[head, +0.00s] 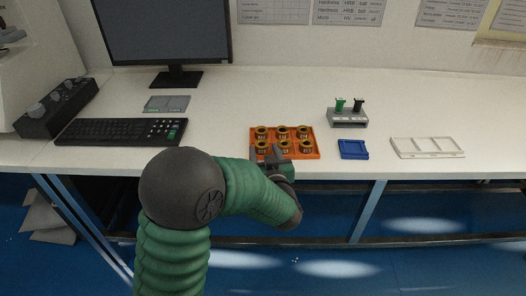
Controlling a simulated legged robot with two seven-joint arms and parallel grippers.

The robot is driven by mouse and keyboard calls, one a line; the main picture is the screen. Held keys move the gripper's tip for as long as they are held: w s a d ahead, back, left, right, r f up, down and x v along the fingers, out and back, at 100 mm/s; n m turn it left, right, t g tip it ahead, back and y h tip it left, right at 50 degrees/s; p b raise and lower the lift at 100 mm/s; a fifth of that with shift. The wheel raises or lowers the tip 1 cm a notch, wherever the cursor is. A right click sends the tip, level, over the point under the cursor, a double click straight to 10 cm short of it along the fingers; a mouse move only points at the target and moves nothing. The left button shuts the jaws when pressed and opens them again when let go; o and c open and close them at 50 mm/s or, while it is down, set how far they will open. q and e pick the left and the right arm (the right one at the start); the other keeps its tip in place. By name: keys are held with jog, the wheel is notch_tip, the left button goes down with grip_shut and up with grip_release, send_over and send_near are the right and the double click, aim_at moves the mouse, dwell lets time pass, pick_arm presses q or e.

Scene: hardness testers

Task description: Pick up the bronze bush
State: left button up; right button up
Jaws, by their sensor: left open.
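Several bronze bushes (283,132) stand in two rows in an orange tray (312,153) near the front edge of the table. They look like short golden rings with dark centres. My left gripper (268,154) is at the tray's front edge, close to the front row of bushes. It is open, and I see no bush held in it. Its fingers are small and partly merge with the tray, so I cannot tell whether they touch a bush. My green left arm hides the area below the tray. My right gripper is not in view.
A small blue tray (352,149) and a white compartment tray (427,148) lie to the right. A grey stand (347,118) with green and black pieces is behind them. A keyboard (121,132) and monitor (165,30) are at left. Table between keyboard and orange tray is clear.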

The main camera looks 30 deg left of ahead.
pick_arm(q)
jog(key=x, duration=0.3)
jog(key=shift+s+a+f, duration=0.1)
jog(key=shift+s+f, duration=0.1)
jog(key=shift+s, duration=0.05)
jog(key=shift+d+r, duration=0.25)
jog(key=shift+d, duration=0.3)
jog(key=shift+c, duration=2.1)
jog(key=shift+a, duration=0.25)
grip_shut()
jog(key=shift+d, duration=0.1)
